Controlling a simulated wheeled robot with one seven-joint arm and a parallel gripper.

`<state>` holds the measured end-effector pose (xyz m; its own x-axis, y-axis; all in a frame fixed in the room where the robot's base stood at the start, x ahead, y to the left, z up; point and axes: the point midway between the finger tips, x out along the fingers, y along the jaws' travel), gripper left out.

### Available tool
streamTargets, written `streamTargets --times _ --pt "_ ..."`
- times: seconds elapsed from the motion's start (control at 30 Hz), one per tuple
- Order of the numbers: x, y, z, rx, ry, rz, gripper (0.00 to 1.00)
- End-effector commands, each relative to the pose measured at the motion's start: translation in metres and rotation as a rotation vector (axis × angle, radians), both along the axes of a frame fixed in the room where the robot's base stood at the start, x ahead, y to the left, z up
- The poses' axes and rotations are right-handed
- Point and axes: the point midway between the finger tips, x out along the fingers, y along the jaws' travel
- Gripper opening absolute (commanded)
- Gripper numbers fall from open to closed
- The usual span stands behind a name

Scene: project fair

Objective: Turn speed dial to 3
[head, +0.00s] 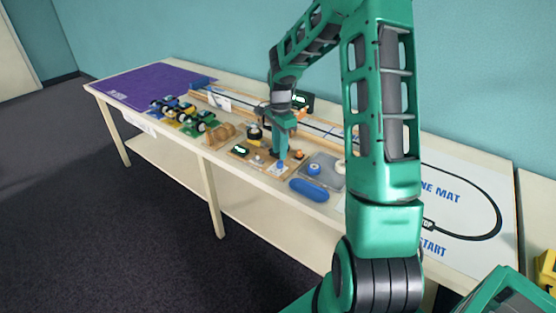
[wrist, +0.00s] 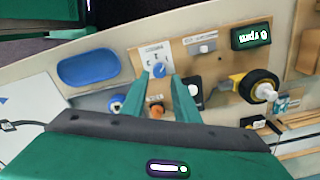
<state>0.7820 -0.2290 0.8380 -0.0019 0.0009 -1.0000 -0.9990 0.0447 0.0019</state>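The speed dial is a blue knob (wrist: 159,70) with a white pointer mark on a white scale plate, set in a wooden control board (wrist: 214,68). The scale numbers are too small to read surely. In the wrist view my gripper (wrist: 162,79) is open, its two green fingers pointing at the dial with the knob showing between their tips. I cannot tell whether they touch it. In the head view my gripper (head: 278,158) points down over the board, largely hiding the dial. A display (wrist: 250,36) on the board appears to read 0 rpm.
An orange knob (wrist: 156,112) sits close to the fingers. A white switch plate (wrist: 201,43) and a black-and-yellow motor (wrist: 258,86) are nearby. A blue tray (head: 309,190) lies at the table's front edge. Small toy cars (head: 187,112) and a purple mat (head: 150,86) are farther left.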

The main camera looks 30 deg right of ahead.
Motion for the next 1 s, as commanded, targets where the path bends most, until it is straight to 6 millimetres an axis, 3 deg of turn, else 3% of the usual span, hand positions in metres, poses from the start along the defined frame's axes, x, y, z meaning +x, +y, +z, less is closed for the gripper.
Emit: streamTargets --times 0.1,0.3,0.7,0.8,0.83,1.0 --pt "0.000 0.000 -0.020 0.001 0.002 0.000 0.28" --pt "-0.001 -0.001 -0.040 -0.001 0.001 -0.001 0.28" --pt "0.000 -0.001 -0.046 -0.001 -0.001 0.000 0.28" --pt "0.000 -0.001 -0.046 -0.001 -0.001 0.000 0.04" --pt "0.000 -0.001 -0.046 -0.001 -0.001 0.000 0.00" --pt "0.000 -0.001 -0.046 -0.001 -0.002 0.002 0.00"
